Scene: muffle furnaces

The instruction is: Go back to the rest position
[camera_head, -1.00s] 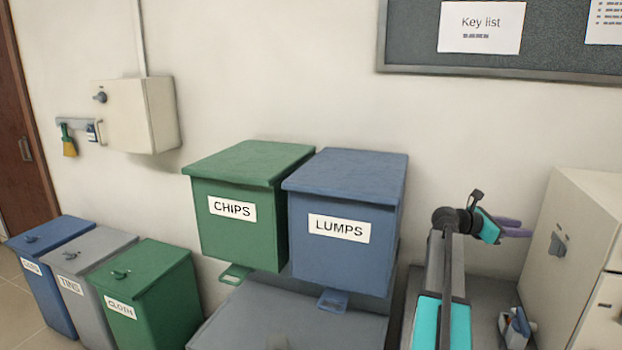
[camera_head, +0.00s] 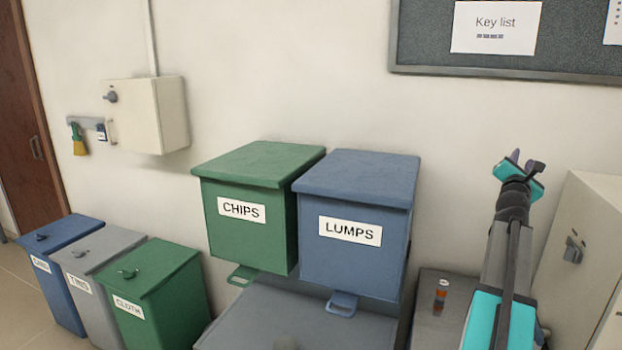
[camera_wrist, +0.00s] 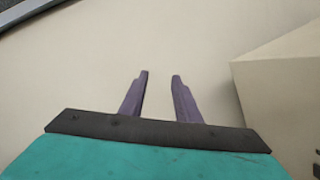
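My gripper (camera_head: 517,157) is raised in front of the wall at the right of the head view, above my teal and grey arm. In the wrist view its two purple fingers (camera_wrist: 159,98) stand apart with only the plain wall between them. It is open and empty. In the head view the fingers are mostly hidden behind the wrist.
A green CHIPS bin (camera_head: 240,238) and a blue LUMPS bin (camera_head: 350,256) stand left of my arm. A cream cabinet (camera_head: 580,225) is close on the right. A small orange and dark object (camera_head: 441,293) sits on the grey surface (camera_head: 428,325) beside my arm.

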